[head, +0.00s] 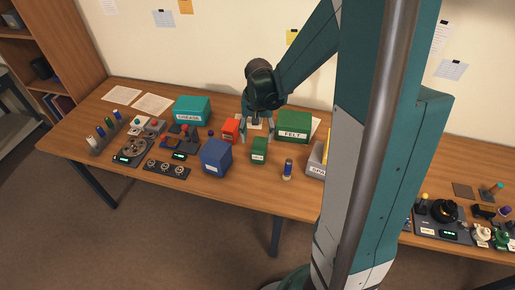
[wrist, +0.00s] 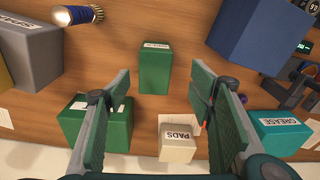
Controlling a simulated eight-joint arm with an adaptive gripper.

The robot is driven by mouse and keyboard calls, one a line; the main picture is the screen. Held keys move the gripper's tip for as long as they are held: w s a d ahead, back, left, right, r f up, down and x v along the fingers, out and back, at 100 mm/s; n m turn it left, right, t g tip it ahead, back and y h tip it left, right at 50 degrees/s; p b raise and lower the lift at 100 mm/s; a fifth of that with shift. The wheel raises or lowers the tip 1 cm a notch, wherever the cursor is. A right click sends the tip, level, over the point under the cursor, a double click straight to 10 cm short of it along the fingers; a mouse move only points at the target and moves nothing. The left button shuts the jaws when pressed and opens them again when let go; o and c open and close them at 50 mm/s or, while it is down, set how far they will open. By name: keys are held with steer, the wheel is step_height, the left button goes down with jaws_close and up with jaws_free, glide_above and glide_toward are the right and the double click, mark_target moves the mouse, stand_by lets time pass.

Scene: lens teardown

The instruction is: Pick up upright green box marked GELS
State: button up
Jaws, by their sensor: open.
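The small green box (head: 259,150) stands upright near the table's front middle, its white label facing front. In the wrist view the green box (wrist: 154,75) shows between and beyond my fingers, its label too blurred to read. My gripper (head: 257,138) is open and empty, just behind and above the box in the head view. In the wrist view my gripper (wrist: 161,73) has one finger to each side of the box, with gaps on both sides. I cannot tell whether the fingertips reach down to its height.
A grey box (head: 315,161) is further right.

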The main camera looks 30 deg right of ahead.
mark_target(260, 144)
steer(key=shift+m+g, duration=0.3)
steer(key=shift+m, duration=0.1)
steer(key=f, duration=0.1)
steer(key=d+f, duration=0.1)
steer(key=f, duration=0.1)
steer(key=d+f, duration=0.1)
steer(key=shift+w+f, duration=0.2)
steer(key=shift+w, duration=0.2)
steer(key=shift+f+b, duration=0.3)
steer(key=shift+f, duration=1)
steer(key=shift+w+a+f+b, duration=0.1)
steer(key=shift+f+b, duration=0.3)
steer(key=shift+f, duration=2.2)
steer(key=c, duration=1.1)
